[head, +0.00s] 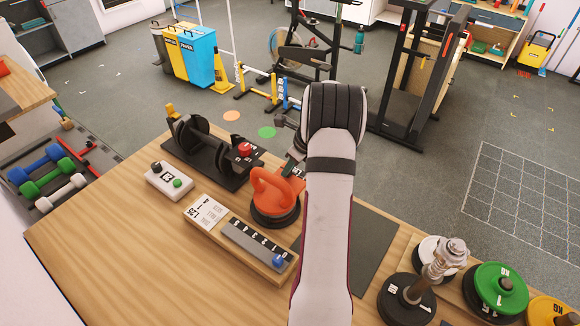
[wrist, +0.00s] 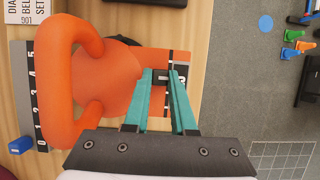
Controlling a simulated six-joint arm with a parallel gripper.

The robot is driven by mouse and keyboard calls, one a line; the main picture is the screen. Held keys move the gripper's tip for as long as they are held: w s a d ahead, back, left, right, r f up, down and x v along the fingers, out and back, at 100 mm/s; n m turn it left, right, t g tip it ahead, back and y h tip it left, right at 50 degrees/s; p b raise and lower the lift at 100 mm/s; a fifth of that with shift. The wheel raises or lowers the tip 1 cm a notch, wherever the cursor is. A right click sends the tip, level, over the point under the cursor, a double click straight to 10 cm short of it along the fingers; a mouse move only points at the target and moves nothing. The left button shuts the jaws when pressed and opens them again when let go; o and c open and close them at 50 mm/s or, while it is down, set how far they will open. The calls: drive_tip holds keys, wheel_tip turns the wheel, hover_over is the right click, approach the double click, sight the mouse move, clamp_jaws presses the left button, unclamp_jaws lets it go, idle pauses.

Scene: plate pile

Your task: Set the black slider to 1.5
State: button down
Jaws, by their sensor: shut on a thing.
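The black slider (wrist: 160,77) is a small dark piece between my fingertips in the wrist view, beside a dark scale strip (wrist: 181,62) with white marks on an orange panel. My gripper (wrist: 160,74), with teal fingers, is shut on it. The marks are too small to read. In the head view my gripper (head: 296,155) is beyond the orange kettlebell (head: 268,190), and my forearm and the kettlebell hide most of the orange panel (head: 297,184). The kettlebell (wrist: 105,72) stands close left of my fingers in the wrist view.
A blue slider (head: 278,261) sits near the 0 end of a grey numbered scale on a wooden board (head: 262,271). A dark mat (head: 372,250) is bare.

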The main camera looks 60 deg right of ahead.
drive_tip(key=w, duration=0.2)
drive_tip(key=shift+w, duration=0.3)
drive_tip(key=c, duration=0.7)
unclamp_jaws()
drive_tip(key=v, duration=1.5)
drive_tip(key=shift+s+r, duration=0.25)
drive_tip(key=shift+r, duration=0.1)
